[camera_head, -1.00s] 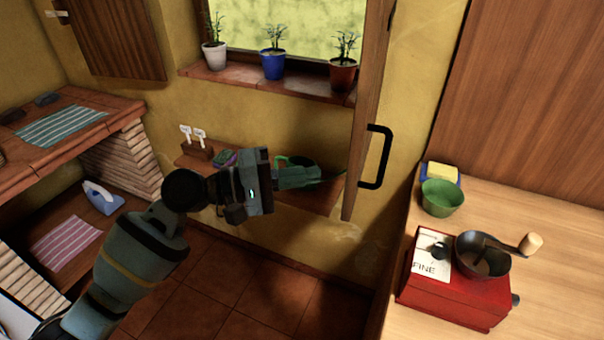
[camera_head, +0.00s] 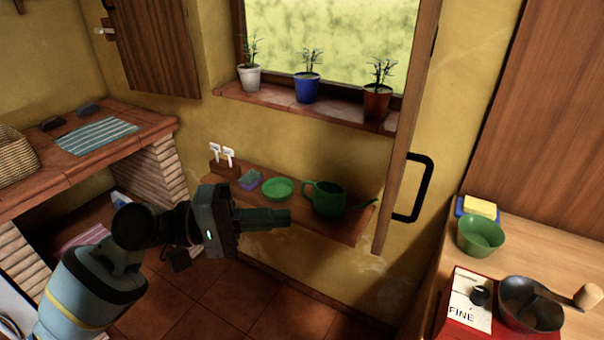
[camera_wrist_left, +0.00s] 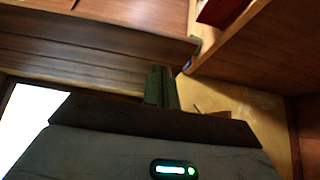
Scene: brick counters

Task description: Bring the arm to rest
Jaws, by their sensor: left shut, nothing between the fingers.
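My left gripper (camera_head: 268,218) comes in from the left in the head view. Its fingers are together with nothing between them, and they point right, in front of the low wall shelf (camera_head: 335,222). In the left wrist view its closed fingers (camera_wrist_left: 161,88) stand up past the gripper body. A green watering can (camera_head: 325,198) and a green dish (camera_head: 278,188) stand on the shelf behind and above the fingers. My right gripper is in neither view.
An open wooden shutter with a black handle (camera_head: 424,188) stands right of the shelf. Potted plants line the sill (camera_head: 233,91). A brick counter (camera_head: 160,122) is at left.

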